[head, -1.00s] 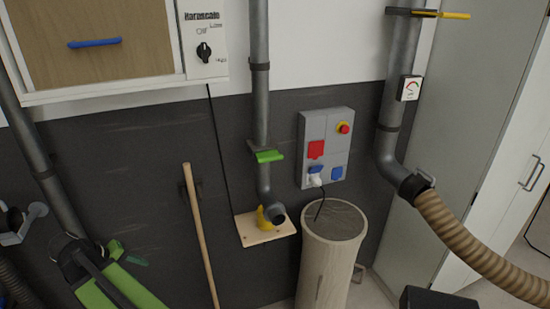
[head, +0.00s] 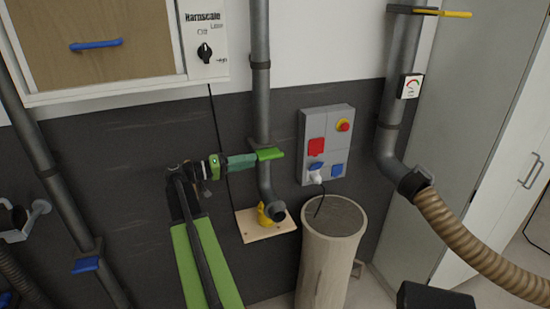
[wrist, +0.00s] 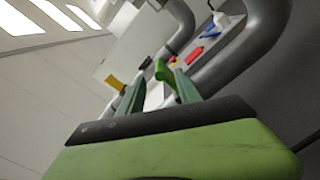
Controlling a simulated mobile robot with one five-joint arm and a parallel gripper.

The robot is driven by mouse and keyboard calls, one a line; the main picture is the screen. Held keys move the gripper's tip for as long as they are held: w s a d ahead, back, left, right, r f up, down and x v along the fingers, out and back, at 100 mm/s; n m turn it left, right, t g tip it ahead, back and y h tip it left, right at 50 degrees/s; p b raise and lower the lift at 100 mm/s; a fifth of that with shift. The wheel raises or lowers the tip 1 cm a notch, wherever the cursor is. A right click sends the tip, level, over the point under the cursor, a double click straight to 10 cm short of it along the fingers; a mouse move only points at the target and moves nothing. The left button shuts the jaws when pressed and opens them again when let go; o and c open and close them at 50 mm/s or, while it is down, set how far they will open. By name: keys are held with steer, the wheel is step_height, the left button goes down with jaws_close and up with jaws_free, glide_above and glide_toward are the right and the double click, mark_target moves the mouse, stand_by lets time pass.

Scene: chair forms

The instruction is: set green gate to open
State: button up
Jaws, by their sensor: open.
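The green gate (head: 268,154) is a flat green slide on the grey vertical pipe (head: 261,105) in the middle of the head view. Its tab sticks out to the right of the pipe. My gripper (head: 250,160) reaches in from the left, with its green fingers at the gate's left side. In the wrist view, my gripper (wrist: 160,85) has its two fingers spread apart, and the gate's green end (wrist: 163,70) shows between their tips. I cannot tell whether the fingers touch it.
A blue gate (head: 86,265) is on the left pipe and a yellow gate (head: 453,14) on the right pipe. A socket box (head: 326,146) hangs right of the green gate. Below are a yellow fitting on a wooden board (head: 250,236) and a round bin (head: 325,265).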

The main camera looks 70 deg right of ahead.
mark_target(275, 157)
steer(key=x, duration=1)
steer(key=shift+c, duration=0.3)
jaws_close()
stand_by(0.8)
